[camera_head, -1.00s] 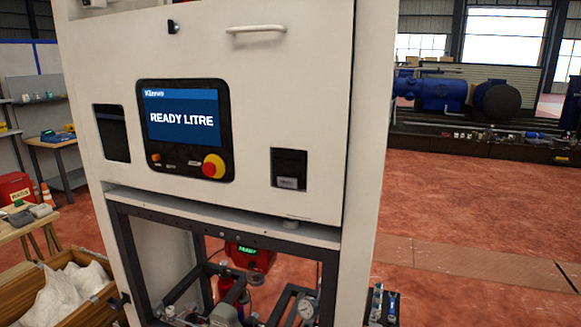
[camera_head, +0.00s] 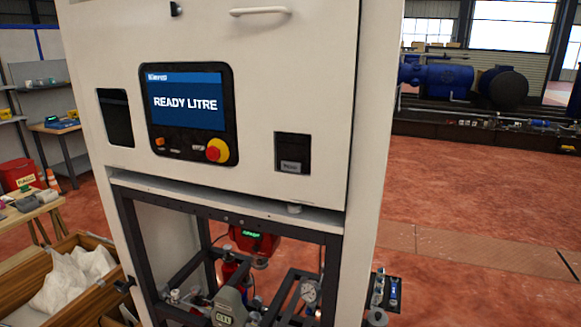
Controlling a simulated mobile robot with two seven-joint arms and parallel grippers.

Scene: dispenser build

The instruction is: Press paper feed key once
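The white dispenser cabinet (camera_head: 265,75) stands in front of me. Its black control panel (camera_head: 232,120) holds a lit blue screen (camera_head: 186,102) reading "READY LITRE". Below the screen sit a small orange button (camera_head: 160,142), small labelled keys (camera_head: 174,149) and a red knob on a yellow base (camera_head: 217,150). The key labels are too small to read, so I cannot tell which is the paper feed key. A dark recessed slot (camera_head: 293,150) with a grey label is to the right of the panel. Neither of my grippers shows.
Below the panel is an open dark frame (camera_head: 235,217) with pipes, a gauge (camera_head: 309,292) and a meter (camera_head: 228,308). A wooden crate (camera_head: 22,291) with white sacking stands at the lower left, near a workbench (camera_head: 30,212).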

